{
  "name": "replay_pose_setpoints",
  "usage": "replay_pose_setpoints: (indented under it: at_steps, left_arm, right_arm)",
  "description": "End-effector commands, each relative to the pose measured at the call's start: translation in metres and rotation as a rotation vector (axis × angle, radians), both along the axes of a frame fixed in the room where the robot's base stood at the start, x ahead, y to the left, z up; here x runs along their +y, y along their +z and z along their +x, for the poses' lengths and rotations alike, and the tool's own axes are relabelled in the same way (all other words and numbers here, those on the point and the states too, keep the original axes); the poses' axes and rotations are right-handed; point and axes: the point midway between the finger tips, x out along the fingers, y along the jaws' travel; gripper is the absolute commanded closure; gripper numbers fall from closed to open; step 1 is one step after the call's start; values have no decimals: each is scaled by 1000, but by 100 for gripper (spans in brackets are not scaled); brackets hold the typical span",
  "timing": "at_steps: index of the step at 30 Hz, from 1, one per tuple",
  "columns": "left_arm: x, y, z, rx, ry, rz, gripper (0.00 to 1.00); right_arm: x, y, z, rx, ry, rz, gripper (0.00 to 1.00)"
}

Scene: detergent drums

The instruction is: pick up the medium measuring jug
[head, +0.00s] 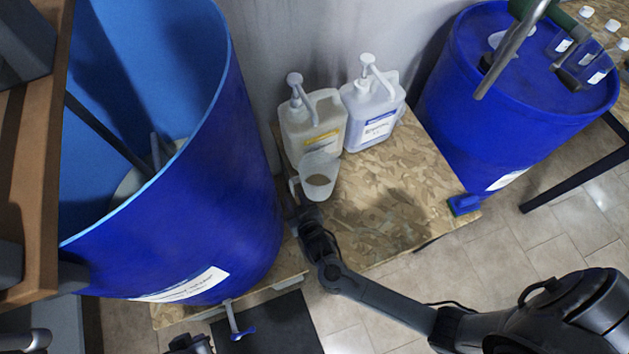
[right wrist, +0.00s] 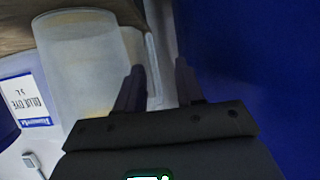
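The measuring jug (head: 318,180) is translucent and stands upright on the wood-chip board, just in front of the yellow-labelled pump bottle, its handle toward the lower left. In the right wrist view the jug (right wrist: 80,65) fills the upper left. My right gripper (head: 301,207) is at the handle side of the jug. In the right wrist view its fingers (right wrist: 158,80) are apart, with the handle's outer strip showing between them; whether they touch it I cannot tell. A dark part at the bottom edge may be my left gripper (head: 190,344); its fingers are not clear.
A large open blue drum (head: 215,200) stands close on the left of the jug. Two pump bottles, one yellow-labelled (head: 312,125) and one blue-labelled (head: 373,110), stand behind it. A closed blue drum (head: 470,125) is at the right. A blue sponge (head: 463,204) lies at the board's (head: 420,185) right corner.

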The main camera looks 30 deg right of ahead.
Motion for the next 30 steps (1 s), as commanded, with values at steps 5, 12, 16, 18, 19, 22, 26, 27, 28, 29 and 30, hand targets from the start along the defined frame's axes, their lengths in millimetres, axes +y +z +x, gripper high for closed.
replay_pose_setpoints:
  at_steps: [5,12,16,18,19,22,26,27,28,29,30]
  left_arm:
    - [2,-4,0,0,-4,8,100]
    - [3,-16,0,0,-8,12,100]
    - [3,-18,0,0,-8,13,100]
    - [3,-19,0,0,-8,13,100]
    - [3,-19,0,0,-8,13,100]
    - [3,-18,0,0,-8,13,100]
    - [3,-18,0,-1,-7,11,100]
    - [2,-18,0,0,-6,9,100]
    - [2,-18,0,0,-5,9,100]
    - [2,-18,0,0,-5,8,100]
    - [2,-18,0,0,-4,7,100]
  right_arm:
    - [-3,-4,8,0,-1,-1,63]
    - [-11,-17,35,0,-1,-1,63]
    - [-12,-21,46,1,0,-1,63]
    - [-13,-22,48,1,0,0,63]
    - [-13,-22,49,1,0,0,63]
    - [-13,-21,49,2,0,0,63]
    - [-13,-21,49,1,0,0,64]
    - [-13,-21,49,1,0,0,70]
    - [-13,-21,49,1,0,0,75]
    - [-13,-21,49,1,0,0,80]
    - [-13,-21,49,1,0,0,86]
